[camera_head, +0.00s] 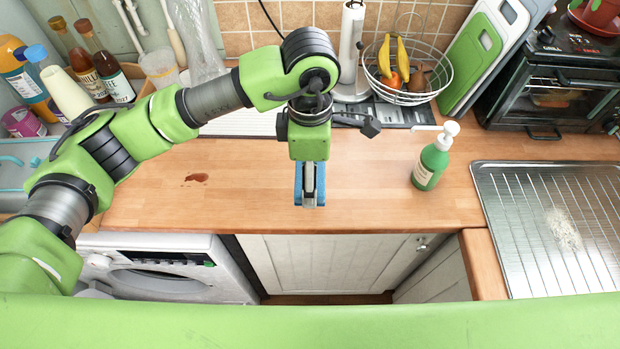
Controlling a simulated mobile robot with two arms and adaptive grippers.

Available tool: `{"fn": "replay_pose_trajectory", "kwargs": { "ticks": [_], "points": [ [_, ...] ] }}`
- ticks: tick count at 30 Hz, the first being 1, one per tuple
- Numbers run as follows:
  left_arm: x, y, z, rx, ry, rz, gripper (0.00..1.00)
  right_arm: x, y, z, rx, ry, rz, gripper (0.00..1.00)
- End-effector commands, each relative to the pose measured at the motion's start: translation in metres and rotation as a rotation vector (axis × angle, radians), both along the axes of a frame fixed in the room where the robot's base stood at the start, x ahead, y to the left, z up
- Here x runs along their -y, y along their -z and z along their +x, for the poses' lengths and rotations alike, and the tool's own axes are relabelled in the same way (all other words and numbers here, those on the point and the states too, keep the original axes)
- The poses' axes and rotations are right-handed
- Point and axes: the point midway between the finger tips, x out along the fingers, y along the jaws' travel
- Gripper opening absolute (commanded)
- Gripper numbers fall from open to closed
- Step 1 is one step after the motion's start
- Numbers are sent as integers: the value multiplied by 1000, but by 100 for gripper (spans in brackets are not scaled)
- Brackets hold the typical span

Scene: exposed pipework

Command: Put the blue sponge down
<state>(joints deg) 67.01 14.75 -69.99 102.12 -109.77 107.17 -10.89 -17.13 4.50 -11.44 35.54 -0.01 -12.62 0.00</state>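My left arm comes in from the left and its gripper (310,199) points down over the front part of the wooden counter (380,195). It is shut on the blue sponge (321,184), which shows as blue strips on both sides of the grey finger. The finger hides the sponge's middle. I cannot tell whether the sponge touches the counter or hangs above it. My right gripper is not in view.
A red-brown stain (197,178) lies on the counter to the left. A green pump bottle (430,165) stands to the right, before the metal draining board (550,220). A wire fruit basket (440,75) and paper towel holder (350,45) stand behind. Counter around the gripper is clear.

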Motion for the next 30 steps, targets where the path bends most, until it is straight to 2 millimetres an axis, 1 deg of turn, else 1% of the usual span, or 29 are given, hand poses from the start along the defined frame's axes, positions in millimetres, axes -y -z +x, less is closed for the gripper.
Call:
{"fn": "replay_pose_trajectory", "kwargs": {
  "ticks": [1,3,6,9,13,18,23,26,30],
  "points": [
    [0,-7,-10,7,8,-1,53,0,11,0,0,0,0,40],
    [0,-12,-30,6,8,-1,53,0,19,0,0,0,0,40],
    [0,-24,-53,6,6,0,53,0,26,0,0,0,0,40],
    [1,-33,-71,3,6,-1,53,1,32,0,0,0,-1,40],
    [1,-41,-86,2,3,0,53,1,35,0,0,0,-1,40],
    [0,-46,-95,0,-1,1,53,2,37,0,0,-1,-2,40],
    [-3,-46,-95,-1,16,2,53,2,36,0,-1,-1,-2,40],
    [-11,-43,-91,-1,75,3,53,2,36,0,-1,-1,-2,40],
    [-32,-36,-81,-4,242,3,53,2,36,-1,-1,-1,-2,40]
  ]
}}
